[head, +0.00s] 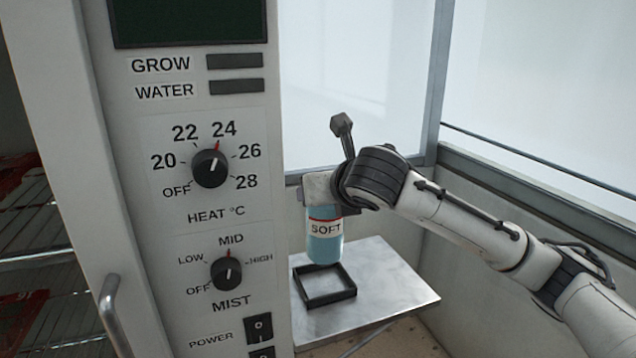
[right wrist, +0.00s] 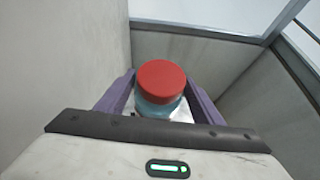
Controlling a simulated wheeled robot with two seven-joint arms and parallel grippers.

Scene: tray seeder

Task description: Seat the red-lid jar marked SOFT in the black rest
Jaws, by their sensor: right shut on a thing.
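The jar marked SOFT (head: 325,243) is upright, with a blue body and a white label. In the head view its top is hidden behind my right gripper (head: 322,205). The right wrist view shows its red lid (right wrist: 161,81) between the two purple fingers of my right gripper (right wrist: 158,98). My right gripper is shut on the jar. The black rest (head: 325,298) is a square, low-walled frame on the metal shelf, and it looks empty. The jar appears above the rest's back edge; the exact gap is hard to tell. My left gripper is not in view.
The metal shelf (head: 388,292) has bare room to the right of the rest. The control panel (head: 205,235) with HEAT and MIST knobs stands close on the left. Pale walls and window panes (head: 530,90) enclose the back and right. Wire racks (head: 35,225) show at far left.

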